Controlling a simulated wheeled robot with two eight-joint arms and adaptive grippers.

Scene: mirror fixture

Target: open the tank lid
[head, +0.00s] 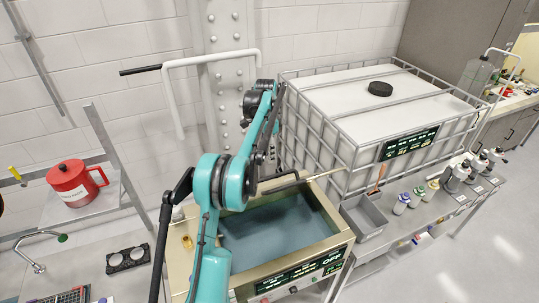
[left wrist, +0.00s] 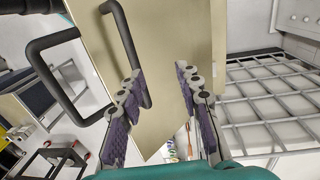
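The open-topped metal tank (head: 324,242) stands in the middle of the head view, with blue-grey liquid inside. A pale beige panel, apparently the lid (head: 284,184), shows as a narrow strip at the tank's back edge. In the left wrist view the beige panel (left wrist: 165,35) fills the middle, with a black bar handle (left wrist: 126,38) on its face. My left gripper (left wrist: 158,73) is open in front of the panel. The handle passes close by its left finger; I cannot tell whether they touch. My arm partly hides the tank and lid in the head view. My right gripper is out of view.
A caged white container (head: 345,105) with a black cap stands behind right of the tank. A grey bin (head: 365,218) and several small bottles line the right bench. A red jug (head: 76,182) stands at left. A white pipe (head: 210,58) is on the back wall.

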